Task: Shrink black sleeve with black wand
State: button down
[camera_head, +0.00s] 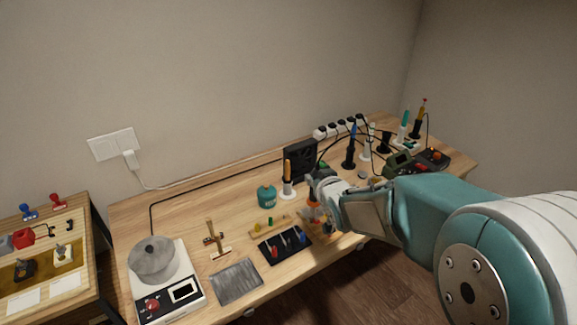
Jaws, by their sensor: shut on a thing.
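My gripper (316,186) is low over the right half of the workbench, in front of a black fan-like box. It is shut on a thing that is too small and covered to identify. An orange and clear item (313,213) shows just below the gripper; I cannot tell whether they touch. A black mat (270,250) near the front edge bears small coloured pieces, red and blue among them. I cannot make out a black sleeve. Several wand-like tools stand at the back right, including one with a blue top in a black holder (349,158). I cannot tell which is the black wand.
The black box (300,160) and an orange-topped tool in a white holder (288,187) stand close to the gripper. A teal jar (267,197), wooden stand (215,240), grey plate (236,282) and hotplate with pot (153,258) are left. Cables cross the back.

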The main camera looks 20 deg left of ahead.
jog(key=s+a+r+n+y, duration=0.1)
jog(key=s+a+r, duration=0.25)
jog(key=a, duration=0.25)
notch_tip(320, 180, down, 8)
jog(key=shift+w+a+g, duration=0.15)
jog(key=shift+w+g, duration=0.2)
jog(key=shift+g, duration=0.05)
jog(key=shift+r, duration=0.1)
dwell(0.4)
jog(key=shift+r, duration=0.25)
dwell(3.0)
notch_tip(320, 180, up, 10)
dwell(0.6)
jog(key=shift+d+f, duration=0.2)
